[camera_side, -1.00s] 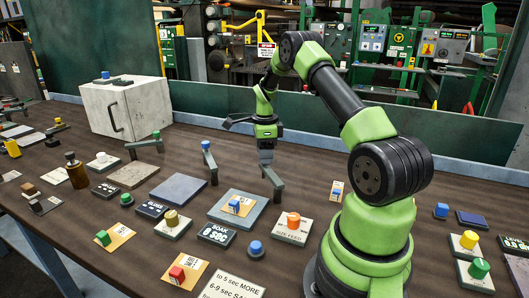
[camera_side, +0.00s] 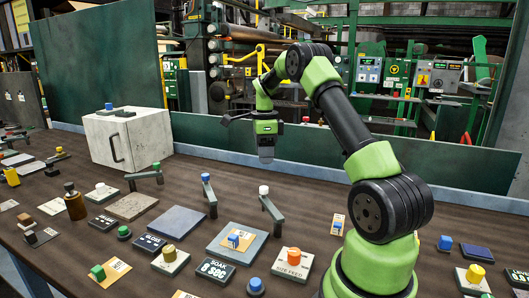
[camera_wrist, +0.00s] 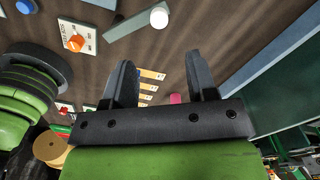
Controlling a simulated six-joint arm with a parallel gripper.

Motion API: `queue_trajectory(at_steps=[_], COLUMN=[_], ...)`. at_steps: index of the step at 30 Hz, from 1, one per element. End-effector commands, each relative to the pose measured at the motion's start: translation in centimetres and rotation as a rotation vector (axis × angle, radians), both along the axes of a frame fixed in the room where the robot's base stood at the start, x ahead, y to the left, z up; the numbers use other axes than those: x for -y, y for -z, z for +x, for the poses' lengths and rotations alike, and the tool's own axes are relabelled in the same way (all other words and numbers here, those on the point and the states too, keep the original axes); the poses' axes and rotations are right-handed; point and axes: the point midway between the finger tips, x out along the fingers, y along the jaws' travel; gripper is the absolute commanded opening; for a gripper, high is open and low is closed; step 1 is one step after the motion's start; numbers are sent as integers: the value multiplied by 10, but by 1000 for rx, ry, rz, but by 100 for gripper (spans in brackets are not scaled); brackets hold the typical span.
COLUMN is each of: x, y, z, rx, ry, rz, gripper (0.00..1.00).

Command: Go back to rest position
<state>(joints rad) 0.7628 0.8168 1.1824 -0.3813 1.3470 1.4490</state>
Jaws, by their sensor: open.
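My gripper (camera_side: 266,155) hangs in the air above the brown table, pointing down, at the end of my green and black arm. In the wrist view its two dark fingers (camera_wrist: 160,68) stand apart with nothing between them. A grey lever with a white knob (camera_side: 263,190) is on the table below the gripper, apart from it. The white knob (camera_wrist: 159,18) also shows at the top of the wrist view, beyond the fingertips.
A white cabinet (camera_side: 130,139) stands at the back left. An orange knob on a plate (camera_side: 294,256), a grey pad with a blue knob (camera_side: 217,247) and a blue-topped lever (camera_side: 209,195) are nearby. A low green back wall (camera_side: 350,155) runs behind the table.

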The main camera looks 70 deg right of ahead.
Motion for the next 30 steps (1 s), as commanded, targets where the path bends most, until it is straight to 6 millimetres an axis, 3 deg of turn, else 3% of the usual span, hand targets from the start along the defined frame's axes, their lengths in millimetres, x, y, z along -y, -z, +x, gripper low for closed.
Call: queue_trajectory(at_steps=[8,13,20,24,30], x=[-1,-28,-125,-185,-254], y=[-1,-29,-102,-132,-149], z=[0,9,6,-18,-73], rx=[2,47,186,274,396], ry=[-6,-170,-734,-1099,-1595], rz=[-1,-25,-120,-203,-356], gripper=[52,52,52,52,52])
